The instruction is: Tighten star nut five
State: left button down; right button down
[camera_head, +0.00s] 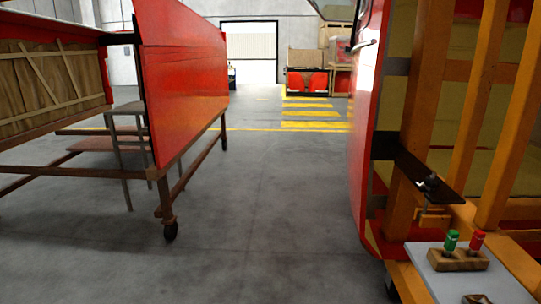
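Neither of my grippers shows in the head view. A small dark knob-like part (427,184), which may be a star nut, sits on a black plate (442,178) fixed to the orange frame at the right. It is too small to tell its number or how tight it is.
A wooden block (458,261) holding a green and a red piece stands on a grey top (510,290) at the lower right. The red nosecone shell and orange frame (408,120) fill the right side. A red panel on a wheeled stand (180,75) is at the left. Grey floor between is clear.

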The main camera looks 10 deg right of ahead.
aim_at(431, 184)
jog(key=z, duration=1.35)
jog(key=i+j+z, duration=0.3)
jog(key=i+j, duration=0.35)
jog(key=i+j+z, duration=0.25)
jog(key=i+j, duration=0.55)
